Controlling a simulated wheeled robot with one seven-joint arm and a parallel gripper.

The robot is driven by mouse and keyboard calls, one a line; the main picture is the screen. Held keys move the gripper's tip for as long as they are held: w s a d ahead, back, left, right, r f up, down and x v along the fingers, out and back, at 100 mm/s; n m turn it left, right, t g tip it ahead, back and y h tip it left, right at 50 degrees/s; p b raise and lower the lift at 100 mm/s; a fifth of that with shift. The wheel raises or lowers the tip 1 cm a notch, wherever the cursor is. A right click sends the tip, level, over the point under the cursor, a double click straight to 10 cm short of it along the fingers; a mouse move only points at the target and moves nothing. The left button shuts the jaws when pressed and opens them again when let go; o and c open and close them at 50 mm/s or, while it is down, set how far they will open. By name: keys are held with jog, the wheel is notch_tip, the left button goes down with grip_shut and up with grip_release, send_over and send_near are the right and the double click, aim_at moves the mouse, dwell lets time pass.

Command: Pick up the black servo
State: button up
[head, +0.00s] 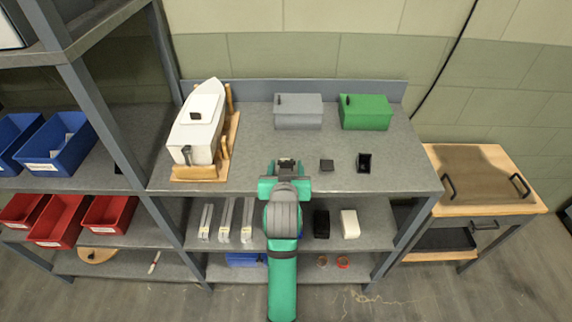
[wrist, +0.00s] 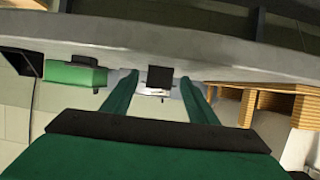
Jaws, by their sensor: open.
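The black servo (wrist: 160,77) appears in the wrist view as a dark block with a pale part at one end. It lies between the two green fingers of my gripper (wrist: 158,82), with a gap visible on each side. In the head view my gripper (head: 286,163) reaches over the front of the grey top shelf (head: 255,150). Its fingers are apart, and they largely hide what is between them. The wrist view is upside down, so the shelf surface is at the top.
A flat dark square (head: 326,166) and an open black box (head: 364,163) lie right of my gripper. Grey (head: 298,113) and green (head: 366,113) boxes stand behind. A white boat (head: 199,125) on a wooden stand is left. A side table (head: 480,170) stands right.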

jog(key=shift+w+d, duration=0.1)
jog(key=shift+w, duration=0.05)
jog(key=c, duration=0.8)
jog(key=shift+c, duration=0.2)
jog(key=shift+r, duration=0.15)
